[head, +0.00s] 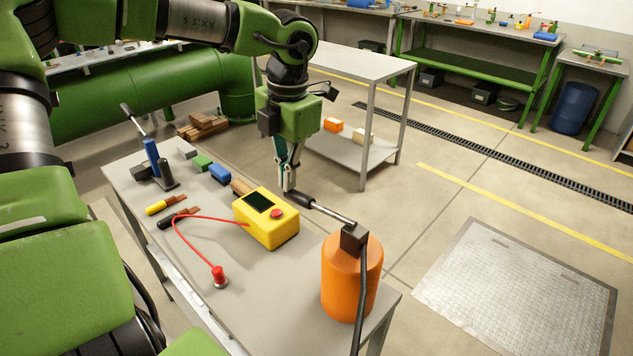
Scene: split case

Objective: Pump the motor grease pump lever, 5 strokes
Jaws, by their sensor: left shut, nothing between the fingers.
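The grease pump is an orange cylinder (350,280) with a dark block (354,238) on top, at the near right end of the grey bench. Its lever (332,214) is a metal rod with a black grip, reaching out from the block toward the upper left, with a slight slope. My left gripper (287,187) points down at the outer end of the black grip. Its fingers are shut with nothing between them. The fingertips overlap the grip's end in the picture; I cannot tell if they touch it. A black hose (363,300) hangs down the pump's front. My right gripper is not in view.
On the bench (305,305), a yellow box (267,225) with a screen and red button stands just left of the lever. A red cable runs to a red-tipped probe (219,277). Tools and small blocks lie farther left. A grey cart (365,65) stands behind the gripper.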

